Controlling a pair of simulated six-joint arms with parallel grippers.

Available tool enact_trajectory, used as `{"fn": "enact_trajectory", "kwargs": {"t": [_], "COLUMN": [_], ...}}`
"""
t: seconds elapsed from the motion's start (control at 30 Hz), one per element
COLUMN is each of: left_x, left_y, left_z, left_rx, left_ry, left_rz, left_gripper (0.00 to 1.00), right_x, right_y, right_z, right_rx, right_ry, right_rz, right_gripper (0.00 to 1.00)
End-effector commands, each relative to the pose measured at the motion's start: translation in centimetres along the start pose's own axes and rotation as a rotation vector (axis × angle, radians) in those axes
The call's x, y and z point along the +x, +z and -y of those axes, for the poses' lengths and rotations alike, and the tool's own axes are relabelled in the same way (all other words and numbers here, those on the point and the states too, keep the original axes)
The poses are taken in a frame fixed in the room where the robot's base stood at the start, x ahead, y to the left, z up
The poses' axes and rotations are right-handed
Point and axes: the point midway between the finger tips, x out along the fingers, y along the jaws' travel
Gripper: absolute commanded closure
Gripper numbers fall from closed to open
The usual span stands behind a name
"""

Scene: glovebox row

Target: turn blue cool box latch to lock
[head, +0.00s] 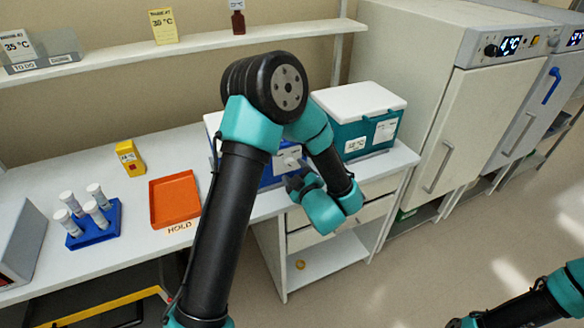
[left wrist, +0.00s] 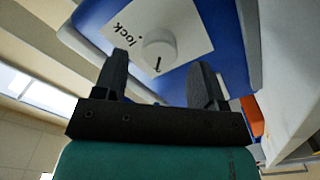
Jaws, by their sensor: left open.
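The blue cool box (head: 270,174) stands on the bench, mostly hidden behind my left arm in the head view. In the left wrist view the blue cool box (left wrist: 232,50) shows its front with a white label. A round white latch knob (left wrist: 160,48) sits on the label, with the word "lock" beside it and a short dark mark near its edge. My left gripper (left wrist: 160,75) is open, its two dark fingers on either side of the knob in that view; I cannot tell whether they touch it. In the head view the left gripper (head: 296,184) is at the box front.
A teal cool box (head: 378,133) with a white lid stands right of the blue one. An orange tray (head: 174,199), a blue tube rack (head: 92,224) and a yellow timer-like block (head: 130,157) are on the bench left. Large white cabinets (head: 455,120) stand at the right.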

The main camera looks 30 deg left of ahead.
Motion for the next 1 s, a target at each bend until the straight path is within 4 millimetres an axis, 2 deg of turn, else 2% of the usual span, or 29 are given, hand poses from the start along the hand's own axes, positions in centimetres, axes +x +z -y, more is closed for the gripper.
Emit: {"fn": "enact_trajectory", "kwargs": {"t": [0.1,0.2,0.57,1.0], "left_x": [1.6,2.4,2.7,2.7], "left_y": [0.0,0.0,0.0,0.0], "left_z": [0.0,0.0,0.0,0.0], "left_rx": [-0.002,-0.002,0.000,0.000], "left_ry": [-0.002,0.000,0.000,0.000], "left_rz": [-0.002,0.000,0.001,0.001], "left_gripper": [0.36,0.36,0.36,0.79], "right_x": [0.0,0.0,0.0,0.0], "right_y": [0.0,0.0,0.0,0.0], "right_z": [0.0,0.0,0.0,0.0], "right_rx": [0.000,0.000,0.000,0.000], "right_ry": [0.000,0.000,0.000,0.000], "right_rz": [0.000,0.000,0.000,0.000], "right_gripper": [0.60,0.60,0.60,0.60]}}
